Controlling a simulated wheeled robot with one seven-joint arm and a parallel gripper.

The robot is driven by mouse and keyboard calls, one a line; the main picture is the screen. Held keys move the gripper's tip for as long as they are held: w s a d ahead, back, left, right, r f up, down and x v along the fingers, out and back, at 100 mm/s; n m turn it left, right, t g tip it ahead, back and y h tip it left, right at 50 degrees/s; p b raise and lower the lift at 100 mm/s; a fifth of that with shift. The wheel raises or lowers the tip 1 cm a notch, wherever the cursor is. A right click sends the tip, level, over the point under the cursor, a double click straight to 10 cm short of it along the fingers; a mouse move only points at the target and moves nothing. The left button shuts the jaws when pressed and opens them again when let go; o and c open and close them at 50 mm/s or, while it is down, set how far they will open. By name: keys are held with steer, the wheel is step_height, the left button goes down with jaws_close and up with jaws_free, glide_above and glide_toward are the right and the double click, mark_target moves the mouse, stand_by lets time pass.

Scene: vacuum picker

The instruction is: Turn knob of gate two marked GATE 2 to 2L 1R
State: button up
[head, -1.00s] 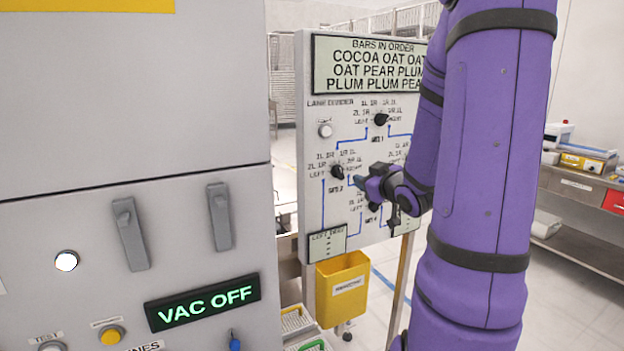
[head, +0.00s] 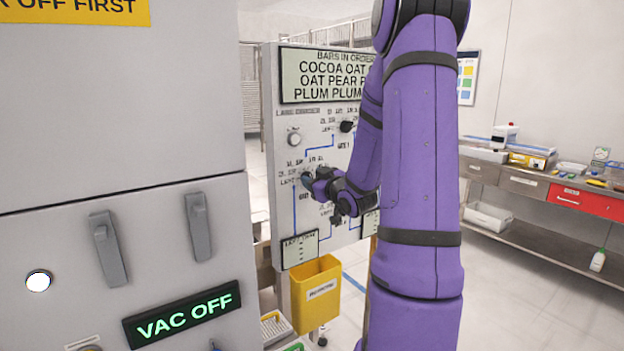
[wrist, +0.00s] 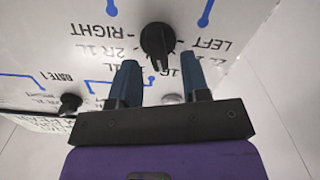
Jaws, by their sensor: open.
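The GATE 2 knob (wrist: 157,40) is black and round, on a white panel with marks such as LEFT, RIGHT, 2R 1L and 2L 1R, which appear upside down in the wrist view. A pale-edged slot on the knob faces the bottom of that view. My gripper (wrist: 160,64) is open, its two blue-grey fingertips on either side of the knob's lower part; I cannot tell whether they touch it. In the head view my gripper (head: 309,182) is at the panel (head: 274,215) and largely hides the knob.
The GATE 1 knob (head: 346,126) is above right of my gripper, another black knob (head: 336,219) below right. A pale round button (head: 294,138) sits upper left. A yellow bin (head: 317,290) hangs below. A grey cabinet (head: 150,185) with a VAC OFF display (head: 182,313) stands left.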

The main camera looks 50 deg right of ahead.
steer(key=shift+w+d, duration=0.15)
steer(key=shift+w, duration=0.45)
jaws_close()
steer(key=shift+n, duration=0.3)
steer(key=shift+a+f+n, duration=0.1)
steer(key=shift+a+n, duration=0.05)
steer(key=shift+n, duration=1.4)
steer(key=shift+a+f+n, duration=0.1)
steer(key=shift+n, duration=1.45)
